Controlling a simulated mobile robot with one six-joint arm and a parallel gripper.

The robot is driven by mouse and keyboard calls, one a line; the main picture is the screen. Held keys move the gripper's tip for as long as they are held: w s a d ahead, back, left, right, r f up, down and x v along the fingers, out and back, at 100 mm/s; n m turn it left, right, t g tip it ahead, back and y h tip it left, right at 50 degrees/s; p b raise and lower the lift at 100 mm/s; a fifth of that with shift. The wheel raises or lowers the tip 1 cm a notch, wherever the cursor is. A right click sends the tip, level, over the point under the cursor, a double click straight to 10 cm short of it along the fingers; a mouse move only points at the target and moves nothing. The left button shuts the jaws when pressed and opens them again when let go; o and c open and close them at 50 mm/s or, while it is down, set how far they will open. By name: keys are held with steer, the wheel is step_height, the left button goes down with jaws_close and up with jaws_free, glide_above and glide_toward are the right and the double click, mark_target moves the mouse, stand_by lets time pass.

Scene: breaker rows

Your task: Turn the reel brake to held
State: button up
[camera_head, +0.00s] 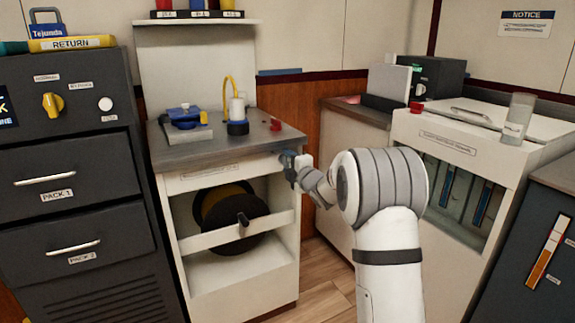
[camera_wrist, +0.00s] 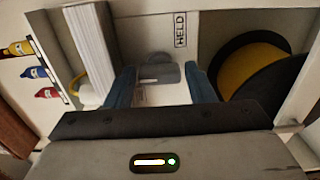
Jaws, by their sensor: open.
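The reel brake (camera_wrist: 165,74) is a grey knob on the pale cabinet front. In the wrist view it sits between the two blue fingers of my gripper (camera_wrist: 162,86), with a gap to the fingers visible; contact is hard to judge. A vertical "HELD" label (camera_wrist: 180,29) is beside the knob. In the head view my gripper (camera_head: 290,165) is at the upper right of the cabinet front and hides the brake. The cable reel (camera_head: 226,212), black with a yellow winding, is inside the cabinet and also shows in the wrist view (camera_wrist: 252,72). The exact brake position is unclear.
The worktop (camera_head: 220,150) above holds a blue device and a yellow-hosed container. A dark drawer unit (camera_head: 70,180) stands left; a white cabinet (camera_head: 460,145) stands right.

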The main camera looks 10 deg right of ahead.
steer(key=shift+c, duration=0.6)
steer(key=c, duration=0.6)
steer(key=shift+a, duration=0.1)
